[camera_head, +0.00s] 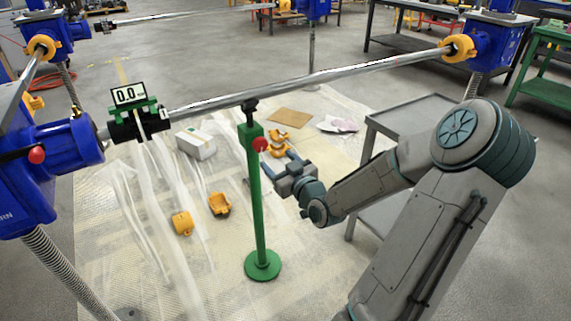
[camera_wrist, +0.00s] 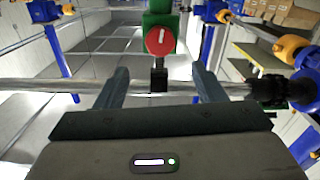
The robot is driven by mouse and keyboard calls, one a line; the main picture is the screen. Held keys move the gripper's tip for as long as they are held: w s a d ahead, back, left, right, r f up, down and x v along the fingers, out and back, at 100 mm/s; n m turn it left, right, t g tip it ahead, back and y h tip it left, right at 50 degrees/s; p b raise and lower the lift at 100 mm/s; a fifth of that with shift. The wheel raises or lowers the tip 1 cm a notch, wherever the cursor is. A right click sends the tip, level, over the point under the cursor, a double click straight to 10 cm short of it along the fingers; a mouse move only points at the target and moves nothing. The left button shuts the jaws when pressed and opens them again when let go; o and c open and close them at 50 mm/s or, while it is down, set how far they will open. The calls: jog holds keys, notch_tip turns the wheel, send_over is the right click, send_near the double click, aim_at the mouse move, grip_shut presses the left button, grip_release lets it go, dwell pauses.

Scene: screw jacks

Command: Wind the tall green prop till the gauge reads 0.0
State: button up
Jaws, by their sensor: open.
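The tall green prop (camera_head: 258,200) stands upright on a round green base, its dark top at the underside of the long shaft (camera_head: 310,80). A red knob (camera_head: 260,144) sits on the side of its green head. The gauge (camera_head: 128,95) on a green clamp at the left of the shaft reads 0.0. My gripper (camera_head: 279,164) is open and empty, just right of the prop and slightly below the knob. In the wrist view, the knob (camera_wrist: 160,41) with a white mark lies beyond the gap between my open fingers (camera_wrist: 160,78), apart from them.
Blue jacks (camera_head: 55,150) hold the shaft's ends. Yellow coupling parts (camera_head: 219,204), a white box (camera_head: 196,143) and brown cardboard (camera_head: 290,115) lie on the sheeted floor. A grey table (camera_head: 410,118) stands behind my arm.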

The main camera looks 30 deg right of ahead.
jog(key=shift+s, duration=1.6)
dwell(0.7)
